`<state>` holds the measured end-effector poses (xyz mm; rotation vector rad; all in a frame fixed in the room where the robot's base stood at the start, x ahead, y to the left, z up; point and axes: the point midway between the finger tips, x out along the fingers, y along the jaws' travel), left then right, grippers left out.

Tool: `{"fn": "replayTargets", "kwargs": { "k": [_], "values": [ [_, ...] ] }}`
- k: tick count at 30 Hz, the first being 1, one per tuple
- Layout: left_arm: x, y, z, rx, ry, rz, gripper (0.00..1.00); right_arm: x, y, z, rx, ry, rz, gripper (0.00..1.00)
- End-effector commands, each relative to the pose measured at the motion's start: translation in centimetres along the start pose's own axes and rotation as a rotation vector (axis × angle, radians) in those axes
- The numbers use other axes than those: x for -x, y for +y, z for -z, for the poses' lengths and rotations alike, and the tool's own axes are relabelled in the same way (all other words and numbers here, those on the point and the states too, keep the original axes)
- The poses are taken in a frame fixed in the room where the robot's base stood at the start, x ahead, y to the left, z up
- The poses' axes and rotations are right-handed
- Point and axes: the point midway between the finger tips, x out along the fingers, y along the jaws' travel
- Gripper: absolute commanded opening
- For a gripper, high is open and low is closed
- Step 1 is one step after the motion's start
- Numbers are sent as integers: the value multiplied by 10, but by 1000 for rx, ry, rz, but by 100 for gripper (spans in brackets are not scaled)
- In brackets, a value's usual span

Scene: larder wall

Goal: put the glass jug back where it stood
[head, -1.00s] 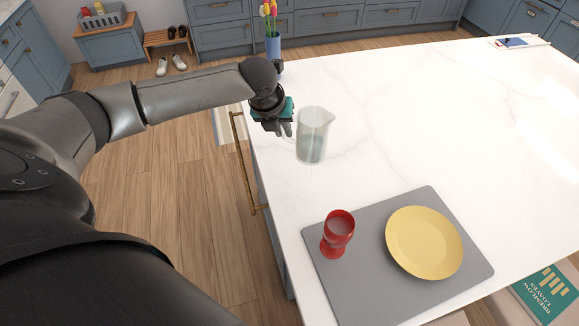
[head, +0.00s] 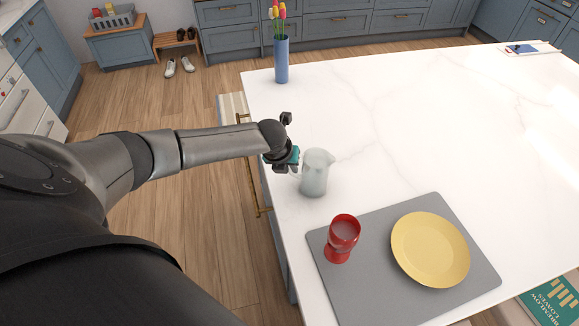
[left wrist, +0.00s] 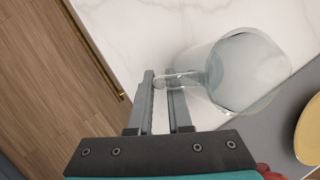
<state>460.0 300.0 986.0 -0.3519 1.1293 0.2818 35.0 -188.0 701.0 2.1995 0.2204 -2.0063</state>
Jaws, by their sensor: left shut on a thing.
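The glass jug (head: 315,176) is clear with a pale, cloudy look and stands upright at the left side of the white counter, close above the grey placemat. Whether its base touches the counter I cannot tell. My left gripper (head: 295,169) is at the jug's left side, shut on its handle. In the left wrist view the two grey fingers (left wrist: 168,90) close around the handle, and the jug (left wrist: 245,75) is seen from above, to the right of the fingers. My right gripper is not in view.
A red goblet (head: 341,236) and a yellow plate (head: 430,249) stand on the grey placemat (head: 375,285) just in front of the jug. A blue vase (head: 281,62) with tulips stands at the far left corner. The counter (head: 430,130) right of the jug is clear.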

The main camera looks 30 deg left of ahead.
Motion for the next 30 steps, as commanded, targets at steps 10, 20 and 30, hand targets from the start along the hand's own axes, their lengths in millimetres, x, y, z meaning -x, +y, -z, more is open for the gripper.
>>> {"fn": "replayTargets", "kwargs": {
  "k": [10,20,30],
  "values": [
    [-2,0,1,0,0,0,25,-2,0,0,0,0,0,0],
    [-2,0,1,0,0,1,47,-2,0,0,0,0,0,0],
    [12,0,-2,0,-1,2,47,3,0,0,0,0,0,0]
  ]
}}
